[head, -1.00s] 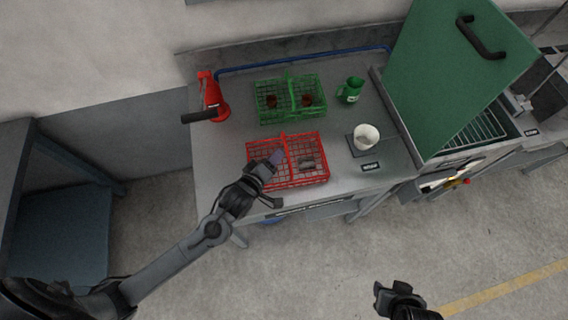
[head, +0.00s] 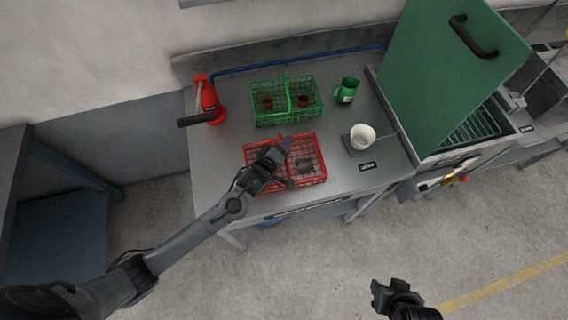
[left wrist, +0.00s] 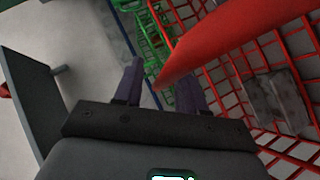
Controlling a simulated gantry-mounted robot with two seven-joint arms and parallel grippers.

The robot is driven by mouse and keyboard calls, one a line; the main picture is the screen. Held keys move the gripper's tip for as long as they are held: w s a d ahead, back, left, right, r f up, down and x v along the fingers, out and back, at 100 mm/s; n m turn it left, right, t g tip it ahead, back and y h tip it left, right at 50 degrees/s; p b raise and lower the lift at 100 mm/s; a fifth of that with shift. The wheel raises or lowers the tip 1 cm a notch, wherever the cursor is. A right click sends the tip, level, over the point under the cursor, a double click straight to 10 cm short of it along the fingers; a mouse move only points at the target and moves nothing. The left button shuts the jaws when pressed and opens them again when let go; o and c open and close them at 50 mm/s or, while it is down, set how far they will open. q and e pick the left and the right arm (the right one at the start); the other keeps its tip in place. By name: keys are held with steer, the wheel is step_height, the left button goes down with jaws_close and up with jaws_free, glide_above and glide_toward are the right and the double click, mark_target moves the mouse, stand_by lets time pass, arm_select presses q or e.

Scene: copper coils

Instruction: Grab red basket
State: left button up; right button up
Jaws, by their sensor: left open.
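The red wire basket (head: 313,146) stands on the metal table with a grey block-like item (head: 304,165) inside. My left gripper (head: 283,148) is over the basket's middle, around where its handle runs, and hides part of it. In the left wrist view the thick red handle (left wrist: 240,32) passes close over the right finger, its near end between the open fingers (left wrist: 158,88). I cannot tell whether they touch. The jaws are open and not closed on the handle. My right gripper (head: 386,294) hangs low over the floor, away from the table; its jaw opening is unclear.
A green wire basket (head: 318,92) with two dark red items stands behind the red one. A red bottle-like object (head: 209,103) is at the left, a green jug (head: 347,90) and white cup (head: 362,136) at the right. A green-lidded unit (head: 450,75) stands further right.

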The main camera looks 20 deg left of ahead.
arm_select(q)
steer(key=shift+c, duration=0.4)
jaws_close()
steer(key=shift+r, duration=0.1)
stand_by(0.8)
